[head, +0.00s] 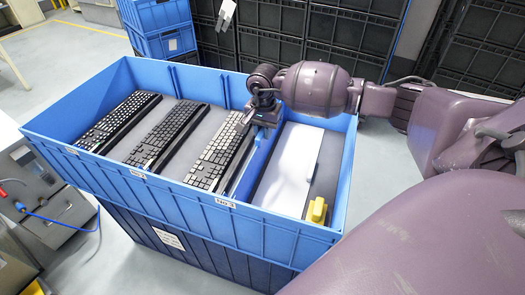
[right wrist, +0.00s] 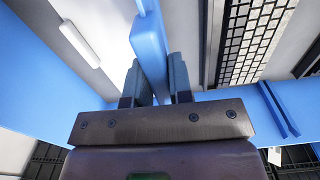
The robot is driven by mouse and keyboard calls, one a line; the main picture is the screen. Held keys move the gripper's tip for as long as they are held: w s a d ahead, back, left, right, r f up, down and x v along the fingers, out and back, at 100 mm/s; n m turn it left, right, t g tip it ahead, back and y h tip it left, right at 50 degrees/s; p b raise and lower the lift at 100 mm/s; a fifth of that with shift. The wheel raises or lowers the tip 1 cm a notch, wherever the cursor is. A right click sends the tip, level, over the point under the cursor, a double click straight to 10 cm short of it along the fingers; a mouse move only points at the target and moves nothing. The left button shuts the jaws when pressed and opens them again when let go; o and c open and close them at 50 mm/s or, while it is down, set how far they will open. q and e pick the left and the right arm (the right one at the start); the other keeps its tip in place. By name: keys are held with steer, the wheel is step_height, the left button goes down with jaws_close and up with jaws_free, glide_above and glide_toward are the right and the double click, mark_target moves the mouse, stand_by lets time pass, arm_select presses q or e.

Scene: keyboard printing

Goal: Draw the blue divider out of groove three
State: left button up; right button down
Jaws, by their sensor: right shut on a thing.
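The blue divider (head: 258,160) stands inside the large blue crate (head: 185,185), between the third keyboard and the right-hand compartment, near the front label reading No.3 (head: 225,202). My right gripper (head: 263,118) is above the divider's far part, shut on its top edge. In the right wrist view the divider (right wrist: 150,45) runs between the two fingers of this gripper (right wrist: 157,82). How far its lower edge sits in the groove is hidden. My left gripper is not in view.
Three keyboards lie in the crate; the nearest (head: 214,153) is just left of the divider. The right compartment holds a white panel (head: 288,165) and a yellow object (head: 317,210). Blue bins (head: 160,28) and black crates (head: 340,28) stand behind.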

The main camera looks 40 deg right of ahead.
arm_select(q)
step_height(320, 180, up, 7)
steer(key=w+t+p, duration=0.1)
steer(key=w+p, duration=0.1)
steer(key=p, duration=0.2)
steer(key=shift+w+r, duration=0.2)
arm_select(e)
step_height(320, 180, up, 16)
steer(key=shift+f, duration=0.25)
stand_by(2.0)
steer(key=shift+r, duration=0.1)
